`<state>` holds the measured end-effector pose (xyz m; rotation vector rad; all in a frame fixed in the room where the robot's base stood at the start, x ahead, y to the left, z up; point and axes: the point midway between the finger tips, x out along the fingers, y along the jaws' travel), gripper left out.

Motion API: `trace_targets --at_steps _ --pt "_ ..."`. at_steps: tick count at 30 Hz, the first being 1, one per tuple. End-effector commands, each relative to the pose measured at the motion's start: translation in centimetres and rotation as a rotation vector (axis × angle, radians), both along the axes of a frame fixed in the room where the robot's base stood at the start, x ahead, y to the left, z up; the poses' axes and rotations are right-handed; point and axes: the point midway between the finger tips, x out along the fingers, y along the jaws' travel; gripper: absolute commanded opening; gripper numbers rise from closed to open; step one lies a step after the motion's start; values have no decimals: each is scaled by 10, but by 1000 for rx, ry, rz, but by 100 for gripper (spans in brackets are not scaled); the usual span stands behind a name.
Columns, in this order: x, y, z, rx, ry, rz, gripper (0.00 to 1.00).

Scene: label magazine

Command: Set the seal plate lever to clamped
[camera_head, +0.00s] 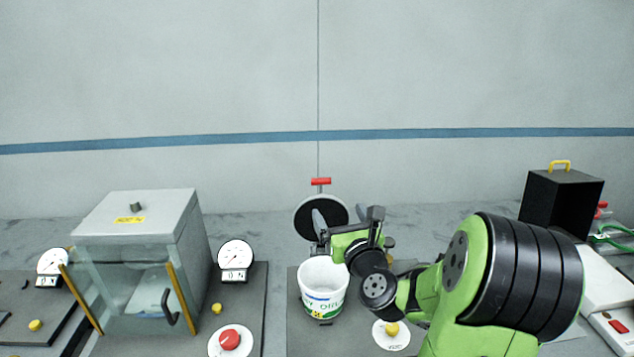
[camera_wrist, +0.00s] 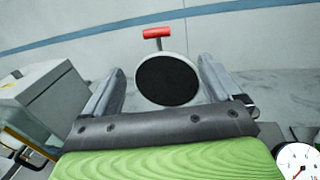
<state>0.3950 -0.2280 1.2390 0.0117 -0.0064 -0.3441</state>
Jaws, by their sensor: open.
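The seal plate (camera_head: 317,216) is a round black disc with a pale rim, standing upright behind a white tub. It also shows in the wrist view (camera_wrist: 167,80), framed between my fingers. A red lever handle (camera_head: 320,181) stands up above the disc on a short stem. In the wrist view the red handle (camera_wrist: 157,33) is a crossbar lying almost level, beyond my fingertips. My gripper (camera_head: 340,215) is open and empty, in front of the disc and below the handle. One finger overlaps the disc in the head view; I cannot tell whether they touch.
The white tub (camera_head: 322,289) with printed lettering stands just in front of the plate, close to my wrist. A grey glass-fronted cabinet (camera_head: 140,255) stands left, with a dial gauge (camera_head: 236,260) beside it. A black box (camera_head: 560,205) stands at the right.

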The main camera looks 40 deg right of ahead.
Motion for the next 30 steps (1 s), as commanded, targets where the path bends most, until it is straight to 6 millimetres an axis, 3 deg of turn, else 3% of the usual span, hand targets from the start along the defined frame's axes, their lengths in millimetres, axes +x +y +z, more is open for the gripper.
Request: trace_targets --at_steps 12,18,22,30 --pt "95 -30 5 -8 3 8 92" --pt "132 -44 3 -8 4 6 92" --pt "142 -48 2 -10 6 4 92" --pt "143 -48 1 -10 7 4 88"
